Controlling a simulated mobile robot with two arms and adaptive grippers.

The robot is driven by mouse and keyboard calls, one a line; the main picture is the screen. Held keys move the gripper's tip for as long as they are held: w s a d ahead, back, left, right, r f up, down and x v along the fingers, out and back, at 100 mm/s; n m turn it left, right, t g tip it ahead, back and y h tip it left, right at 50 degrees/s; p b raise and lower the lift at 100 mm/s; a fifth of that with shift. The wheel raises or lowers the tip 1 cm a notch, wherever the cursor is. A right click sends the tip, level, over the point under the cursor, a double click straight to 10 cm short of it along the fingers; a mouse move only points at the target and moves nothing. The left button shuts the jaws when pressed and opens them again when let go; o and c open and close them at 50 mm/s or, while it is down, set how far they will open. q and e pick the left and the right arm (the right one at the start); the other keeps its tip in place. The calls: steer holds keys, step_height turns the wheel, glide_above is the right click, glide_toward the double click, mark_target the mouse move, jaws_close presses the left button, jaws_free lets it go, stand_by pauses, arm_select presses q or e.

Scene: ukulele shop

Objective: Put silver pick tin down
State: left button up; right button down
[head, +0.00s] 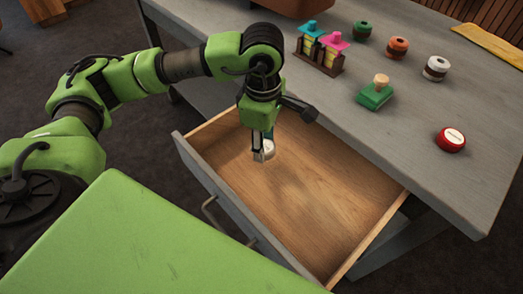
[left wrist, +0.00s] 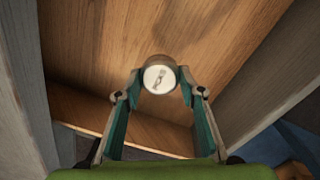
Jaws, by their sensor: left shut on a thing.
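My left gripper (head: 264,150) reaches down into an open drawer (head: 300,190) from above. It is shut on the silver pick tin (head: 267,150), a small round tin with a pale lid and a dark mark. In the left wrist view the tin (left wrist: 160,78) sits between the two fingertips of the gripper (left wrist: 160,95), lid facing the camera, over the drawer's wooden bottom. I cannot tell whether the tin touches the bottom. The rest of the drawer looks empty. My right gripper is not in view.
On the grey table (head: 410,140) stand a green stamp (head: 375,95), a red tin (head: 451,139), a white tin (head: 437,68), an orange tin (head: 397,47), a green tin (head: 362,30) and a rack (head: 320,58) with pink and blue stamps. The drawer walls surround the gripper.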

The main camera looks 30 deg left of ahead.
arm_select(q)
steer(key=shift+w+a+f, duration=0.1)
steer(key=shift+a+f, duration=0.25)
steer(key=shift+f, duration=0.15)
step_height(320, 180, down, 3)
steer(key=shift+a+r, duration=0.1)
steer(key=shift+r, duration=0.1)
steer(key=shift+f, duration=0.3)
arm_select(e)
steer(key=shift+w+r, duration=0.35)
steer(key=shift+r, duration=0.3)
arm_select(q)
steer(key=shift+b, duration=0.3)
steer(key=shift+f, duration=0.1)
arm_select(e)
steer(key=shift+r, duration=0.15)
arm_select(q)
steer(key=o, duration=1.1)
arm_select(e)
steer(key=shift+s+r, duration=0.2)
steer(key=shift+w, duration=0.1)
